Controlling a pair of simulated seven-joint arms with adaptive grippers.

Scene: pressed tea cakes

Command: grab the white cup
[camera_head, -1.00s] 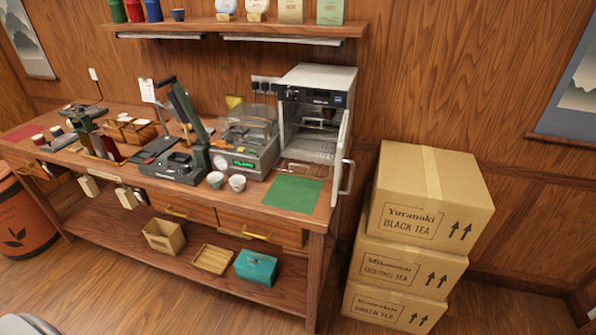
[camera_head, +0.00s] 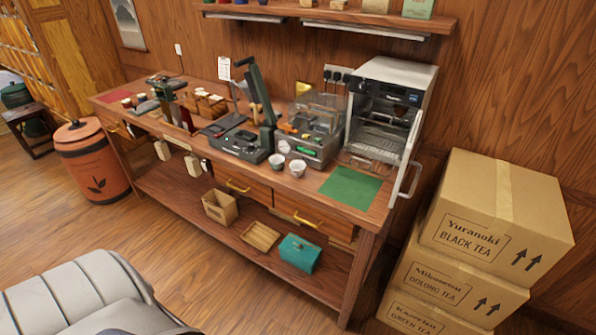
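Two small white cups stand side by side near the front edge of the wooden workbench: a left white cup (camera_head: 277,161) and a right white cup (camera_head: 297,168). They are between the dark lever press (camera_head: 240,142) and the green mat (camera_head: 351,187). Both look upright; I cannot tell what is inside them. Neither of my grippers shows in the head view, and nothing holds the cups.
A small oven (camera_head: 391,70) with its door open stands right of the cups. A clear-lidded machine (camera_head: 316,125) is behind them. Stacked tea cartons (camera_head: 500,215) stand right of the bench. A pale cushioned seat (camera_head: 75,292) is at lower left. Open floor lies before the bench.

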